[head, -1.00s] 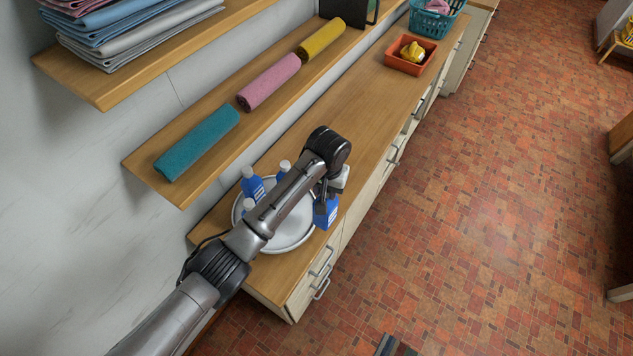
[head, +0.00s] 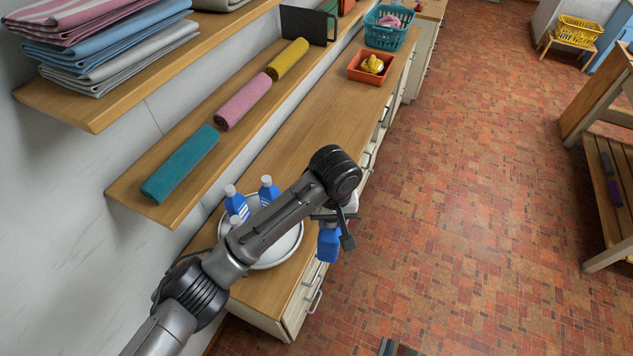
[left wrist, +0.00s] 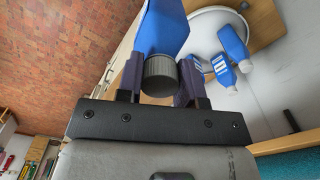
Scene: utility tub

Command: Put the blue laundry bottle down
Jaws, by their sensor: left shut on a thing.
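My left gripper (head: 334,218) is shut on a blue laundry bottle (head: 328,246). The bottle hangs below the gripper and, in the head view, shows against the front edge and drawers of the counter. In the left wrist view, the fingers sit on both sides of the grey cap, and the blue body (left wrist: 164,28) extends beyond it. A round white tray (head: 292,243) stands on the counter (head: 262,290), partly hidden by my left arm. Several other blue bottles with white labels (head: 268,191) stand on it. My right gripper is out of view.
An orange bin (head: 356,70) with a yellow item and a teal basket (head: 372,38) stand farther along the counter. The counter between tray and bin is clear. A shelf with rolled towels (head: 180,165) runs above on the left. The tiled floor on the right is open.

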